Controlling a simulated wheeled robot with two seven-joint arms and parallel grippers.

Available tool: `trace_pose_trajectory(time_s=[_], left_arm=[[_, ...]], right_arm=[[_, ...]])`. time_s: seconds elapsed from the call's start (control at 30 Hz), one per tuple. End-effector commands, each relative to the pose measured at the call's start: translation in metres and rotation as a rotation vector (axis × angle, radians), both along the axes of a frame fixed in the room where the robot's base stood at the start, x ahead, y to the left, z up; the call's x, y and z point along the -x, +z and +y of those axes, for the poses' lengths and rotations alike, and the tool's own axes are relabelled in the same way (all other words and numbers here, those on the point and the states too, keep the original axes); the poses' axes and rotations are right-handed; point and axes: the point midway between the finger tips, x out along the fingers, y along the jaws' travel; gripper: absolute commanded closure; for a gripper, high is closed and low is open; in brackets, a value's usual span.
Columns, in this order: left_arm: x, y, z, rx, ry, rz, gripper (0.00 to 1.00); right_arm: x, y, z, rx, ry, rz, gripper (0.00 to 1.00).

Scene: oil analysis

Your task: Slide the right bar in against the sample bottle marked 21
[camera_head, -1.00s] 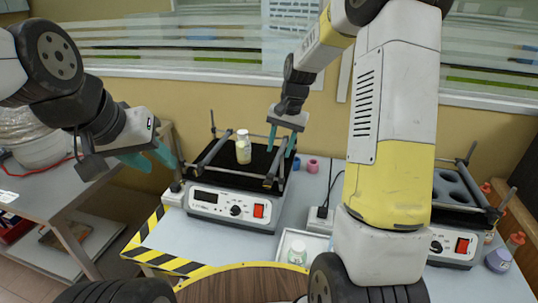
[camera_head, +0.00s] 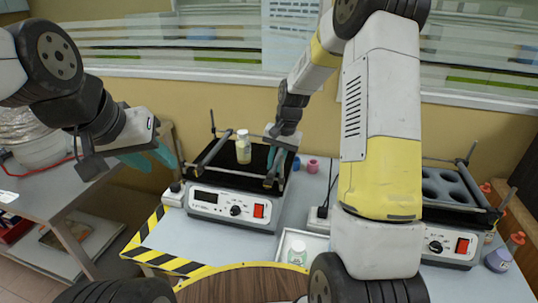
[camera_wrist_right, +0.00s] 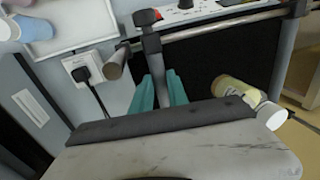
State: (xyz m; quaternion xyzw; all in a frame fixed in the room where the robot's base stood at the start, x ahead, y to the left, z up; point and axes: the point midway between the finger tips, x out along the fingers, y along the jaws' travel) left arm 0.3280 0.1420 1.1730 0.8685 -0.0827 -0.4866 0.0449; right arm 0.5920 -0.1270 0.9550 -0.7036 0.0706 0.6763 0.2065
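The sample bottle (camera_head: 243,148), white-capped with a yellowish label, stands on the black platform of the left shaker (camera_head: 232,205); its number is unreadable. It also shows in the right wrist view (camera_wrist_right: 236,92). The right bar (camera_head: 279,160) runs along the platform's right side, apart from the bottle. My right gripper (camera_head: 274,178) is down at this bar. In the right wrist view its teal fingers (camera_wrist_right: 163,92) lie on either side of the bar, closed on it. My left gripper (camera_head: 158,160) is open and empty, left of the shaker.
A second shaker (camera_head: 448,240) with round holes stands at the right, partly behind my right arm. A white tray (camera_head: 318,243) with a small bottle sits in front. A plugged socket (camera_wrist_right: 88,72) lies near the shaker.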

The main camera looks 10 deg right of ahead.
Motion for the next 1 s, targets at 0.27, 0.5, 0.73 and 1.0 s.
trace_pose_trajectory(time_s=[0.27,0.5,0.73,1.0], left_arm=[[0.0,0.0,0.0,0.0,0.0,0.0,0.64],[0.0,0.0,0.0,0.0,0.0,0.0,0.64],[0.0,0.0,0.0,0.0,0.0,0.0,0.64],[0.0,0.0,0.0,0.0,0.0,0.0,0.64]], right_arm=[[-0.003,0.001,0.007,-0.001,0.003,-0.001,1.0],[-0.02,0.0,0.05,-0.001,0.006,-0.001,1.0],[-0.042,0.0,0.102,-0.001,0.005,-0.001,1.0],[-0.058,0.0,0.141,-0.002,0.002,-0.001,1.0]])
